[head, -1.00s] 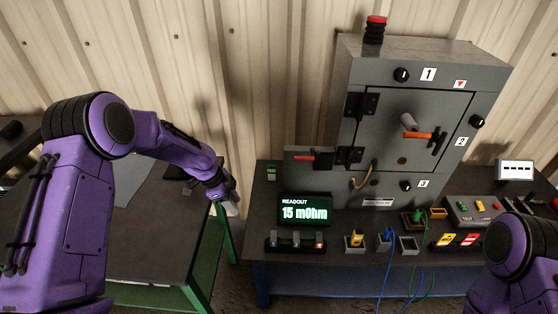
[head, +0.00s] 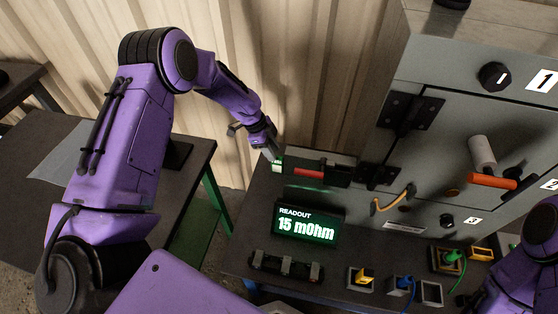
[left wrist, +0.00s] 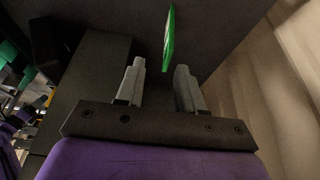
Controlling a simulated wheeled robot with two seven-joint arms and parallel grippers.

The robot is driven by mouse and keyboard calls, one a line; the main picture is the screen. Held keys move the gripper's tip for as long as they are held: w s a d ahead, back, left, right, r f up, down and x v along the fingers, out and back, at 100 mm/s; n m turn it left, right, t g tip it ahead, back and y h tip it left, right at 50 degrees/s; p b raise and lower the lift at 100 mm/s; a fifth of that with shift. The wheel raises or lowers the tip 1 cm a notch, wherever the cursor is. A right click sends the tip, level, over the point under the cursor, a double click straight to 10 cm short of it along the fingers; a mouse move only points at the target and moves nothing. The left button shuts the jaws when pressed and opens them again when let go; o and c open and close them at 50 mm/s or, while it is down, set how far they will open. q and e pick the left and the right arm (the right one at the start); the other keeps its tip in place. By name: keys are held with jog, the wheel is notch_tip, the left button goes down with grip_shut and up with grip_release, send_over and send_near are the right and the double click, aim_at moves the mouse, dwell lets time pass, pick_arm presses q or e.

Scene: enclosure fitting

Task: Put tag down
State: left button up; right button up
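A small green and white tag (head: 277,165) is at the back left corner of the bench, beside the grey box with a red handle. My left gripper (head: 272,152) is right over it in the head view. In the left wrist view the tag (left wrist: 169,38) shows nearly edge-on as a thin green strip, just beyond the fingertips. The left gripper's two fingers (left wrist: 158,68) stand apart, with a clear gap and nothing clamped between them. My right arm shows at the lower right of the head view, but its gripper is out of the picture.
The grey box with a red handle (head: 318,171) stands close to the right of the left gripper. A lit readout (head: 308,224) says 15 mOhm. The grey cabinet (head: 440,135) rises on the right. A second dark table (head: 105,165) is at the left.

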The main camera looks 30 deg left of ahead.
pick_arm(q)
jog(key=p, duration=0.2)
send_over(279, 173)
jog(key=f, duration=0.6)
jog(key=shift+w+a+f, duration=0.1)
jog(key=shift+w+f, duration=0.1)
jog(key=shift+b, duration=0.3)
grip_shut()
